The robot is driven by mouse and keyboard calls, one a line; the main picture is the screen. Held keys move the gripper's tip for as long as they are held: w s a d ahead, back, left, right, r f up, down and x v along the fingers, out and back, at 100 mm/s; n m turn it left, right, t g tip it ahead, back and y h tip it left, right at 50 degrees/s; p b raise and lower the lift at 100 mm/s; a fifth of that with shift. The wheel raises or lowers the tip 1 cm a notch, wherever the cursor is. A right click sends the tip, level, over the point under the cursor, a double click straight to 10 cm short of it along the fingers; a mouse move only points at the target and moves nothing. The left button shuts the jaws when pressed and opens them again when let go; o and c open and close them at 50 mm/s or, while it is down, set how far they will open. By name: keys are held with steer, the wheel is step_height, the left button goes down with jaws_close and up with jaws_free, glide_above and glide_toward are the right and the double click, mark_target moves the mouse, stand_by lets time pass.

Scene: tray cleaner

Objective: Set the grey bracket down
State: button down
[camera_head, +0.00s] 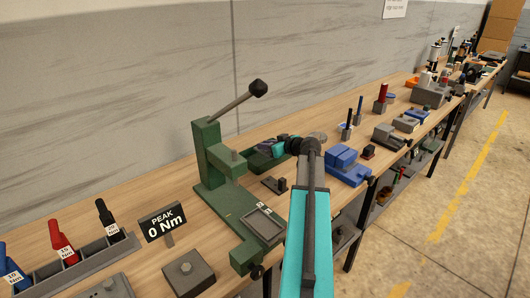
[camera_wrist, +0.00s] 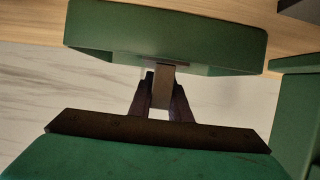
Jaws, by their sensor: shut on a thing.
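The grey bracket (camera_wrist: 161,96) shows in the wrist view as a narrow grey-brown piece between the dark fingers of my gripper (camera_wrist: 163,82). My gripper is shut on it. The bracket's far end meets the edge of a green tray (camera_wrist: 165,25) in that picture; I cannot tell whether it touches. In the head view my gripper (camera_head: 275,146) reaches left, low over the green tray (camera_head: 258,162), behind the green press. The bracket cannot be made out clearly there, as my wrist and arm cover part of that spot.
The green lever press (camera_head: 208,160) stands close on the left, its handle rising high. A small dark fixture (camera_head: 273,186) lies in front of the tray. A blue vise-like block (camera_head: 345,165) is on the right. The wall (camera_head: 130,90) runs behind the bench.

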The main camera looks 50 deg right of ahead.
mark_target(266, 152)
steer(key=shift+f+p, duration=0.3)
steer(key=shift+f, duration=1.25)
steer(key=shift+f, duration=0.1)
steer(key=c, duration=1.6)
jaws_free()
steer(key=shift+c, duration=0.2)
steer(key=b+v, duration=0.2)
steer(key=v, duration=1)
steer(key=shift+b, duration=0.4)
steer(key=shift+s, duration=0.1)
